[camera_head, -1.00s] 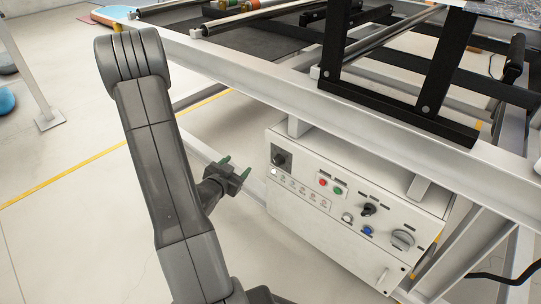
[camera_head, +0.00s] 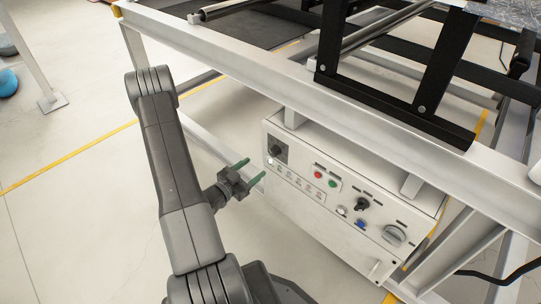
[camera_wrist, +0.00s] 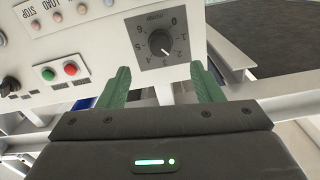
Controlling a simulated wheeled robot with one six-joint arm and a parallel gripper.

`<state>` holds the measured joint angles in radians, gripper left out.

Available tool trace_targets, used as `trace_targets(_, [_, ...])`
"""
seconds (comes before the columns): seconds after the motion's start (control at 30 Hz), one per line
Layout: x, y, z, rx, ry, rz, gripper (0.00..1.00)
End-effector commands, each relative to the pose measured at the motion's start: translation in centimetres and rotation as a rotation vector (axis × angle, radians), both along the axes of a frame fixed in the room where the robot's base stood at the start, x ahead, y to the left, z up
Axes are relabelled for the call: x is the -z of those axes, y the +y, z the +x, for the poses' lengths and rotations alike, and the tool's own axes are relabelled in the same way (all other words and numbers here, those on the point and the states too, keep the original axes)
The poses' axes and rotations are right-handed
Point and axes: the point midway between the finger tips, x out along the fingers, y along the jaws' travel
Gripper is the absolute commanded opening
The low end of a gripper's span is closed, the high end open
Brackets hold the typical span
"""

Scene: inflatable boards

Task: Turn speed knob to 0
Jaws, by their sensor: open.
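The speed knob (camera_head: 276,151) is a black round knob on a dark square plate at the left end of the white control box (camera_head: 335,230). In the wrist view the knob (camera_wrist: 160,42) sits on a dial with numbers around it, the 0 near the top right.
Red (camera_head: 318,175) and green (camera_head: 332,183) buttons, a black switch (camera_head: 362,204) and a grey rotary switch (camera_head: 394,236) are on the same panel. A metal frame beam (camera_head: 300,85) runs above the box. Open floor lies to the left.

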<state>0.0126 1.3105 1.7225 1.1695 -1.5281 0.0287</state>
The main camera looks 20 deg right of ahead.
Motion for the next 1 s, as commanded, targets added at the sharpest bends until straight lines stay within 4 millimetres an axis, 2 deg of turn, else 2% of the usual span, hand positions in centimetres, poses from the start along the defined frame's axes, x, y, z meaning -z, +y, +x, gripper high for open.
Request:
trace_targets(0.03, [0.1,-1.1,0.3,0.004,-0.002,-0.001,0.60])
trace_targets(0.3, [0.1,-6.0,2.4,0.002,-0.003,0.000,0.60])
trace_targets(0.5, [0.0,-8.4,3.4,0.001,-0.001,0.000,0.60])
trace_targets(0.9, [-0.1,-9.1,3.8,-0.002,0.000,0.000,0.60])
trace_targets(0.93, [-0.1,-9.1,3.8,-0.002,0.000,0.000,0.58])
trace_targets(1.0, [-0.1,-9.1,3.8,-0.002,0.000,0.000,0.44])
